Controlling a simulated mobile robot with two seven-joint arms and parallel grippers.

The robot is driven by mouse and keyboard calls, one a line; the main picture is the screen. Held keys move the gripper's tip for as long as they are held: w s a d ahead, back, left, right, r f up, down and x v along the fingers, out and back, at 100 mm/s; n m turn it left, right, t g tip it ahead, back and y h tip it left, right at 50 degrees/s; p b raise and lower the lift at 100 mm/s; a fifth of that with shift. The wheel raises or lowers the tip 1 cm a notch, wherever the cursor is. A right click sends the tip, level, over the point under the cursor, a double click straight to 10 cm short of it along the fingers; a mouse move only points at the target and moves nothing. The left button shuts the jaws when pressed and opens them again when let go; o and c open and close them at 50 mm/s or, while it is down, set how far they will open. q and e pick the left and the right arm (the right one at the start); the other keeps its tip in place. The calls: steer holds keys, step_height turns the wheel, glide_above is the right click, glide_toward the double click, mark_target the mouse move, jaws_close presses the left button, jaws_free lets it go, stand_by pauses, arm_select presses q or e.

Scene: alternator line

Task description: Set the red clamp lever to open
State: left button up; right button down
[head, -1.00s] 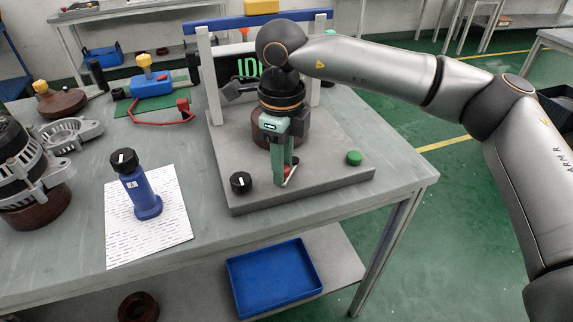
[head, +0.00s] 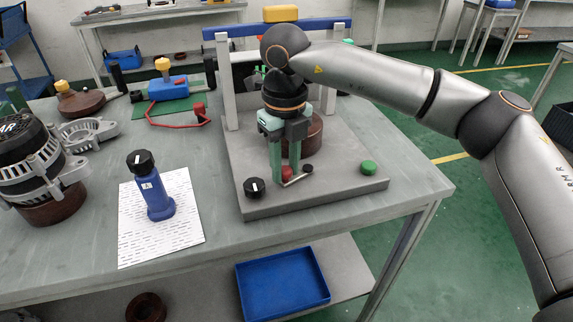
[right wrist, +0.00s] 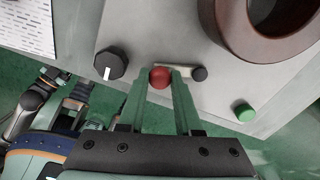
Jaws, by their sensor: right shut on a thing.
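The red clamp lever has a red ball knob (right wrist: 159,78) and a short metal bar (right wrist: 180,67) that runs to a dark round pivot (right wrist: 199,74). In the right wrist view the bar points left from the pivot, nearly level. In the head view the red knob (head: 286,172) shows low between the green fingers, near the front of the grey fixture base (head: 335,188). My right gripper (head: 281,180) points down and is shut on the red knob, one finger on each side.
On the fixture base, a black dial (head: 254,187) stands left of the lever and a green button (head: 368,168) to the right. A brown ring (right wrist: 262,30) sits close behind. A blue cylinder (head: 155,195) stands on a printed sheet at left.

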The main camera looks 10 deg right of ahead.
mark_target(285, 169)
steer(key=shift+w, duration=0.1)
steer(key=c, duration=0.6)
jaws_free()
step_height(285, 169, up, 13)
steer(key=p, duration=0.1)
steer(key=shift+f, duration=0.2)
